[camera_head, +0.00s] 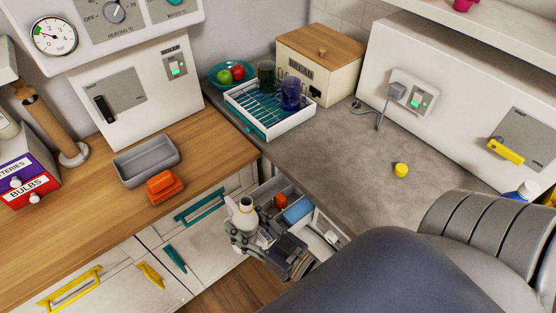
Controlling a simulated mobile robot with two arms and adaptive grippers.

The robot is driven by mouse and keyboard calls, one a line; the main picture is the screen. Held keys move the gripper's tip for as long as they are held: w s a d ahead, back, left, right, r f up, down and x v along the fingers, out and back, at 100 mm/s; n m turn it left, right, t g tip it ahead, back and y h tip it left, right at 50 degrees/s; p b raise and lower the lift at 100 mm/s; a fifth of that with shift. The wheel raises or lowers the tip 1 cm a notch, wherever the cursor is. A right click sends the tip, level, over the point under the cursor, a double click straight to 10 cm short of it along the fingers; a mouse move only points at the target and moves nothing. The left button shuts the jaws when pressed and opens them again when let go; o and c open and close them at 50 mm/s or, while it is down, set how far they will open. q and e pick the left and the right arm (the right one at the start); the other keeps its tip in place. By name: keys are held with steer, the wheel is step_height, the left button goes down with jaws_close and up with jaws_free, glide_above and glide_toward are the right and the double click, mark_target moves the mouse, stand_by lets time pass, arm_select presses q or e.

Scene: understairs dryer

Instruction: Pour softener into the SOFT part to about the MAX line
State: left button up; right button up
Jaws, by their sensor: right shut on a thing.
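My right gripper (262,238) is shut on a pale bottle (243,216), whose open-looking neck points up; it looks roughly upright. The gripper's fingers and wrist hide much of its lower part. Just right of the bottle is an open drawer (318,217) with several compartments. An orange-red piece and a blue piece (297,210) show inside it, and a white part lies nearer its right end. The SOFT marking and MAX line are too small or hidden, and I cannot see any liquid being poured. My left gripper is not in view.
A small yellow cap-like piece (400,170) stands on the grey counter (350,150), which is mostly clear. A dish rack (262,122) with mugs and a bread box (322,72) stand behind. A grey tray (146,160) and an orange item (165,186) are on the wooden counter.

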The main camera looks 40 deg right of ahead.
mark_target(247, 231)
steer(key=shift+d+f+m+b, duration=0.15)
steer(key=shift+f+m+b, duration=1.05)
steer(key=shift+f+b, duration=1)
steer(key=b, duration=0.1)
steer(key=m+b, duration=0.1)
steer(key=b, duration=0.1)
steer(key=shift+d+f+m+t, duration=0.15)
steer(key=shift+f+m+t, duration=0.15)
steer(key=shift+f, duration=0.1)
steer(key=shift+w+d+f+m+t+b, duration=0.1)
steer(key=shift+d+m+t+b, duration=0.05)
steer(key=shift+m+b, duration=0.35)
steer(key=shift+d+f+m+t+b, duration=0.15)
steer(key=shift+m+b, duration=0.25)
steer(key=shift+m, duration=0.2)
steer(key=shift+a+r, duration=0.1)
steer(key=shift+r, duration=0.3)
steer(key=shift+a+r+m+h+b, duration=0.15)
steer(key=shift+r+m+h+b, duration=0.2)
steer(key=shift+m, duration=0.55)
steer(key=shift+a+r+m+b, duration=0.3)
steer(key=shift+m+b, duration=0.15)
steer(key=shift+m, duration=0.45)
steer(key=shift+a+f+m+t+h+b, duration=0.2)
steer(key=shift+f+m+b, duration=0.3)
steer(key=shift+b, duration=0.35)
steer(key=shift+a+f+m+t+h+b, duration=0.15)
steer(key=shift+f+m+b, duration=0.35)
steer(key=shift+b, duration=0.3)
